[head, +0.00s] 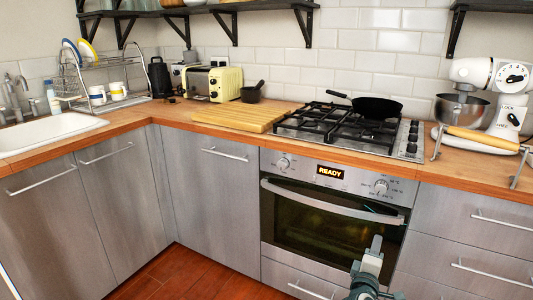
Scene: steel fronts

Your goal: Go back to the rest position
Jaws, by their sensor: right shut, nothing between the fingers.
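My right gripper (376,245) is low in the head view, right of centre, in front of the oven door. It is shut and nothing shows between its fingers. It appears apart from the oven handle (335,203), though the exact gap is hard to tell. My left gripper is not in the view. The oven (310,228) has its door closed, and its display reads READY.
A wooden counter (190,122) runs along the wall. It bears a sink (50,133), dish rack, toaster (205,85), cutting board (225,116), gas hob with a black pan (376,106), and stand mixer (500,92). Cabinet doors and drawers are closed. Red floor (180,275) shows free at lower left.

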